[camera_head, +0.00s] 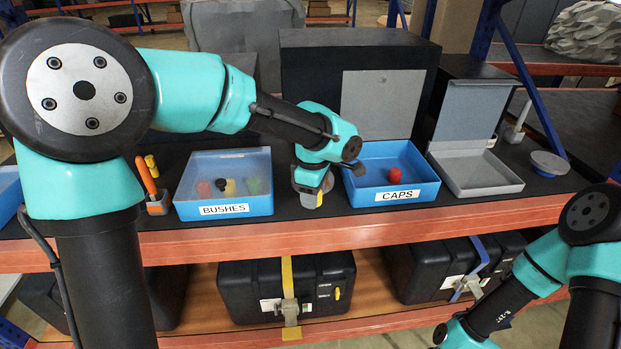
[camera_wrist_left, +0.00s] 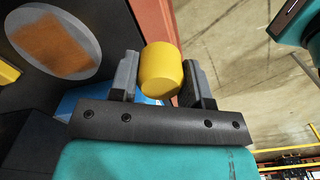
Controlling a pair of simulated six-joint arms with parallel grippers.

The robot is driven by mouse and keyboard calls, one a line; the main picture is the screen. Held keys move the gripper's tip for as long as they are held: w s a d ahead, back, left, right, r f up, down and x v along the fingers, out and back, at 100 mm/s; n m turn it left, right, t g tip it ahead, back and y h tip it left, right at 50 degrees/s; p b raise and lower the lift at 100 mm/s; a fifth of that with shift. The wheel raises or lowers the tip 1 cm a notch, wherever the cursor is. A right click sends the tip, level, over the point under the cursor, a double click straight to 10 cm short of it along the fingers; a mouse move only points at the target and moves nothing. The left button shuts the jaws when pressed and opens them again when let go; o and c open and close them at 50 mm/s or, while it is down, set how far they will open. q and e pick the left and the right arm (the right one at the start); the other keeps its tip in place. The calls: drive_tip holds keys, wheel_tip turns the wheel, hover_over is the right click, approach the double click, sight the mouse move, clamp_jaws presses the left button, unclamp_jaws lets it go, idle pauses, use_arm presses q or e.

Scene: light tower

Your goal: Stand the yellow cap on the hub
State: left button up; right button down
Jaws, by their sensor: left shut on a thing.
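My left gripper (camera_head: 312,198) is above the front of the dark shelf top, between the BUSHES box and the CAPS bin. It is shut on the yellow cap (camera_wrist_left: 162,68), which sits between the two grey fingers in the left wrist view. In the head view only a small yellow part of the cap (camera_head: 319,199) shows. I cannot pick out the hub for certain; the gripper and arm hide part of the shelf. My right arm comes in at the lower right, and its gripper is not in view.
The blue CAPS bin (camera_head: 428,186) holds a red cap (camera_head: 401,175). The lidded BUSHES box (camera_head: 260,207) stands left, beside an orange-handled tool (camera_head: 146,176). An open grey case (camera_head: 492,184) and a round blue-rimmed disc (camera_head: 549,163) are right. The orange shelf edge (camera_head: 420,222) runs in front.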

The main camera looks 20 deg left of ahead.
use_arm(q)
drive_tip(key=w+a, duration=0.1)
drive_tip(key=w, duration=0.4)
drive_tip(key=w+a+f, duration=0.1)
drive_tip(key=w+a, duration=0.1)
drive_tip(key=w, duration=0.3)
drive_tip(key=w+a, duration=0.1)
drive_tip(key=w, duration=0.4)
drive_tip(key=shift+w+a+f, duration=0.25)
drive_tip(key=shift+f, duration=1.75)
drive_tip(key=shift+f, duration=0.15)
drive_tip(key=o, duration=0.9)
wheel_tip(320, 180, up, 12)
drive_tip(key=shift+r, duration=0.15)
